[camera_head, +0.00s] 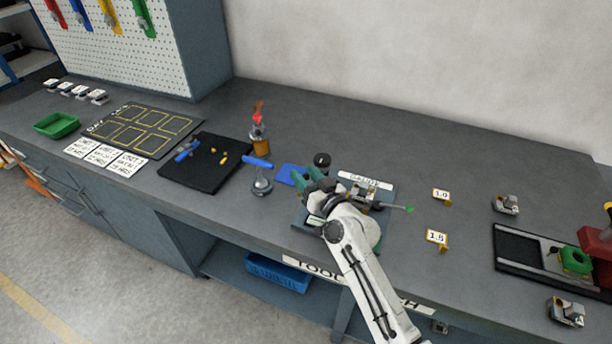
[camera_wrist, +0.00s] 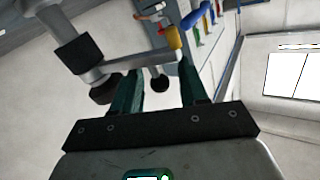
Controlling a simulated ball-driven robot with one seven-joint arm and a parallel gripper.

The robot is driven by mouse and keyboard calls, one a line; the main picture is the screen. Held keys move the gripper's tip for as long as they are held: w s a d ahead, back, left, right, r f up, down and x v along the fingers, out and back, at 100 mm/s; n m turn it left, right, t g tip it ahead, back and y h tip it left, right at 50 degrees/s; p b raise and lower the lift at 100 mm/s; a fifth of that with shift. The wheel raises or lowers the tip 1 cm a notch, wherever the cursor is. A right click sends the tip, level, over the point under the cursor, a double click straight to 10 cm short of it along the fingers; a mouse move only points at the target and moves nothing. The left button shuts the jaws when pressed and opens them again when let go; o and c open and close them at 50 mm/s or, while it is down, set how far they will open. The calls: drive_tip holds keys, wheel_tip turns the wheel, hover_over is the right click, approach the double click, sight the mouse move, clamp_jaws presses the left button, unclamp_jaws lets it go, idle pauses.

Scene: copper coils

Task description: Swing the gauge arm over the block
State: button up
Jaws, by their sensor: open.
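The gauge (camera_head: 366,181), marked by a white label, stands on a grey-blue plate (camera_head: 300,221) at the bench's front middle. A thin rod with a green tip (camera_head: 409,210) sticks out to its right. A black knob (camera_head: 321,159) stands just behind my gripper (camera_head: 309,179). In the wrist view my two dark green fingers (camera_wrist: 158,72) are apart. A grey bar (camera_wrist: 112,68) with black knobs crosses beyond them. I cannot tell the block apart.
Yellow tags marked 1.0 (camera_head: 441,196) and 1.5 (camera_head: 437,238) stand right of the gauge. A small stand with a blue handle (camera_head: 258,162) and a black mat (camera_head: 190,180) are to the left. A black tray (camera_head: 520,247) lies right.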

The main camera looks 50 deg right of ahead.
clamp_jaws()
drive_tip(key=shift+s+f+y+b, duration=0.1)
drive_tip(key=shift+f+y+b, duration=0.15)
drive_tip(key=shift+b, duration=0.65)
drive_tip(key=shift+n+b, duration=0.3)
drive_tip(key=shift+b, duration=0.3)
drive_tip(key=y+b, duration=0.1)
drive_tip(key=b, duration=0.2)
drive_tip(key=s+n+y+b, duration=0.1)
drive_tip(key=b, duration=0.1)
drive_tip(key=shift+d+f+t+b, duration=0.15)
drive_tip(key=shift+t+b, duration=0.15)
drive_tip(key=shift+b, duration=0.1)
drive_tip(key=shift+s+d+r+n+y+b, duration=0.15)
drive_tip(key=shift+s+n+y+b, duration=0.4)
drive_tip(key=shift+y+b, duration=0.75)
drive_tip(key=shift+s+d+r+n+y+b, duration=0.1)
drive_tip(key=shift+s+d+n+y+b, duration=0.15)
drive_tip(key=shift+n+y+b, duration=1)
drive_tip(key=shift+s+d+r+n+y+b, duration=0.15)
drive_tip(key=shift+s+n+y+b, duration=0.4)
drive_tip(key=shift+b, duration=1.35)
drive_tip(key=shift+y, duration=0.45)
